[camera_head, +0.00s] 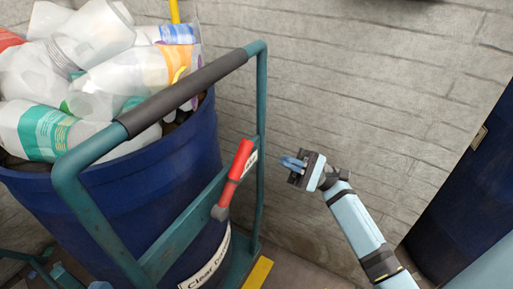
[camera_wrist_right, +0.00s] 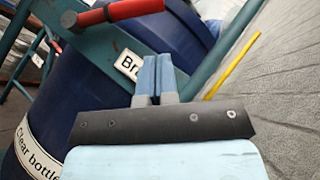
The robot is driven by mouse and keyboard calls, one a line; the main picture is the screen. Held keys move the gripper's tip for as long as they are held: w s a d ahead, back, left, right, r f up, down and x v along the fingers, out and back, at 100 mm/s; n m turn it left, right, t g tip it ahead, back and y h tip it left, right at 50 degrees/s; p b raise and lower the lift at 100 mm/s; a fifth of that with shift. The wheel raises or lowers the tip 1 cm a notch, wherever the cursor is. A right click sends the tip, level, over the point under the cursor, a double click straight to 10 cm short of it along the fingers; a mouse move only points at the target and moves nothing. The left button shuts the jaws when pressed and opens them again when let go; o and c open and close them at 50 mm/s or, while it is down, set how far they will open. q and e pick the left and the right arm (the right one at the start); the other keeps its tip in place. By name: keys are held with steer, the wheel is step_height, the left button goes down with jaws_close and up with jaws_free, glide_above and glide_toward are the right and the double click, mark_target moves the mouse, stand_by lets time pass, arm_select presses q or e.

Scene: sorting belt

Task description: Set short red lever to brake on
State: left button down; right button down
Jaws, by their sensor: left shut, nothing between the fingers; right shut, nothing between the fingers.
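The short red lever (camera_head: 239,160) is mounted on the teal cart's crossbar. Its red grip points up and slightly right, and its grey pivot (camera_head: 221,212) is at the lower end. In the right wrist view the lever (camera_wrist_right: 132,10) lies across the top left. My left gripper is not in view.
The teal cart frame (camera_head: 262,100) with a dark grey handle (camera_head: 185,95) surrounds a blue bin (camera_head: 110,205) full of clear bottles (camera_head: 110,85). A grey brick wall (camera_head: 370,80) stands behind. Another dark blue bin (camera_head: 460,210) is at the right.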

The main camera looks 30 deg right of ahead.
steer(key=shift+a+r, duration=0.1)
steer(key=x, duration=1)
steer(key=shift+b, duration=0.45)
